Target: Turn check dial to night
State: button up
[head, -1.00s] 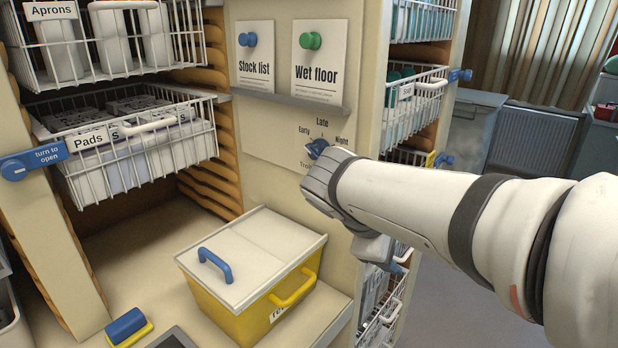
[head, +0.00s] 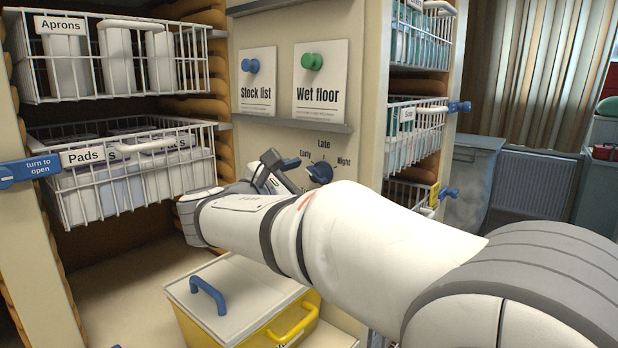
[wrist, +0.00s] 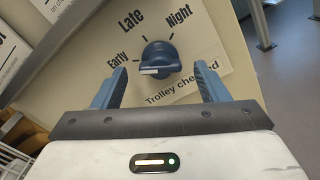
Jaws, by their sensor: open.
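The check dial (head: 320,172) is a round blue knob on the cream panel, with Early, Late and Night printed around its upper side. In the wrist view the knob (wrist: 160,56) shows a grip bar with a pale end; which word it points to I cannot tell for sure. My gripper (head: 284,166) is at the left of the dial in the head view, partly hidden by my own arm. In the wrist view my gripper (wrist: 160,72) is open, its blue fingers on either side of the knob, with visible gaps and nothing held.
A yellow box (head: 308,318) with a pale lid stands below my arm. Wire baskets of pads (head: 120,190) and aprons (head: 120,85) are on the left. A narrow ledge (head: 290,123) with Stock list and Wet floor cards is above the dial. More baskets (head: 418,160) are at right.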

jog(key=shift+x, duration=0.8)
jog(key=shift+c, duration=0.6)
jog(key=c, duration=0.9)
jog(key=shift+o, duration=0.2)
